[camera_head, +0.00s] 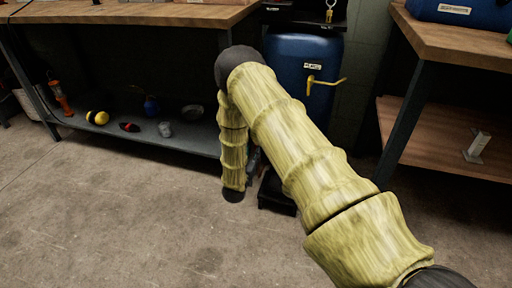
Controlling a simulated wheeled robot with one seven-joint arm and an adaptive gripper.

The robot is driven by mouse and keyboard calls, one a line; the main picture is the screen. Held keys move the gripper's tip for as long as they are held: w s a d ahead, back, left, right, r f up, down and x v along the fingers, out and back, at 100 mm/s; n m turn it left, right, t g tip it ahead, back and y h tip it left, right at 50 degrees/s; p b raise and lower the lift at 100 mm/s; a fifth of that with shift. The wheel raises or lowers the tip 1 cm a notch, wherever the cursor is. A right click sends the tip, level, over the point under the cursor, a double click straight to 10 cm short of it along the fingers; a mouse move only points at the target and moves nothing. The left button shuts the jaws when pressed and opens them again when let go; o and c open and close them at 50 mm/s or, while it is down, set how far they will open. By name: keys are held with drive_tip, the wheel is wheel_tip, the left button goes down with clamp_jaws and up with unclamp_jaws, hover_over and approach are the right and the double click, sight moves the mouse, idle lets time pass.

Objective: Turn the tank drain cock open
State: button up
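The blue tank (290,62) stands upright at the back, between two benches, with a small white label on its front. A yellow drain cock (322,84) sticks out from the tank's front, its handle reaching out to the right and slightly up. My arm, in a yellow-green sleeve, crosses in front of the tank's lower part and bends back down at its dark elbow. A small dark grey part, perhaps my gripper (253,164), shows between the arm links, below the cock and apart from it. The fingers are too hidden to tell their state.
A wooden workbench (130,14) stands at left; its lower shelf (185,138) holds several small items. Another wooden bench (465,45) stands at right, with a small light-coloured object (477,146) on its lower shelf. Bare concrete floor (130,215) lies open at front left.

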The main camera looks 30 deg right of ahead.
drive_tip(key=shift+b+x, duration=0.85)
drive_tip(key=shift+x, duration=2.1)
drive_tip(key=shift+c, duration=0.4)
clamp_jaws()
